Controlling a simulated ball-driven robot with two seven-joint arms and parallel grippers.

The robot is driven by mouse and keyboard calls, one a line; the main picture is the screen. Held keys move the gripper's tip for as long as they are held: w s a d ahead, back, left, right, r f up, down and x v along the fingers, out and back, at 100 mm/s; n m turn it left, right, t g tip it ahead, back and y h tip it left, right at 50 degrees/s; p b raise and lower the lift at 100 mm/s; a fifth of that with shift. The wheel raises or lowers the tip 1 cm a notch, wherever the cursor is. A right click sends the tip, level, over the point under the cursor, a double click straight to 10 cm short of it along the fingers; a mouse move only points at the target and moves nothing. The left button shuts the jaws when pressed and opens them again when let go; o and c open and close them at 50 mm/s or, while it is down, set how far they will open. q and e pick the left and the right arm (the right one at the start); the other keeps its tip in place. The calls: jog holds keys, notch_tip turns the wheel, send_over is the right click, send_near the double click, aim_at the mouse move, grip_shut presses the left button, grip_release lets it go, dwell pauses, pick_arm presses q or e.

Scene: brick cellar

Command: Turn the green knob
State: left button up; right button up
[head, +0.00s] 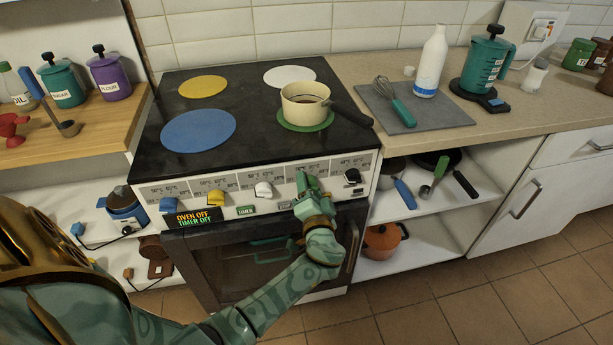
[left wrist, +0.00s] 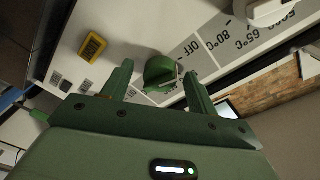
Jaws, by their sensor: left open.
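The green knob (left wrist: 160,71) shows in the left wrist view on the stove's pale front panel, beside printed marks reading OFF and 80°C. My left gripper (left wrist: 156,77) is open, with one finger on each side of the knob. Whether the fingers touch it I cannot tell. In the head view my left gripper (head: 306,184) is at the right part of the control panel (head: 240,184) and largely hides the green knob there. My right gripper is not in view.
Neighbouring knobs are white (head: 263,189), yellow (head: 215,198), blue (head: 168,205) and black (head: 352,176). A cream saucepan (head: 302,99) stands on the green burner (head: 306,125), its dark handle pointing right. The display (head: 192,217) reads OVEN OFF, TIMER OFF. The oven door (head: 225,265) is below.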

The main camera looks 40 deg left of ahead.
pick_arm(q)
jog(key=shift+c, duration=0.9)
jog(key=c, duration=0.8)
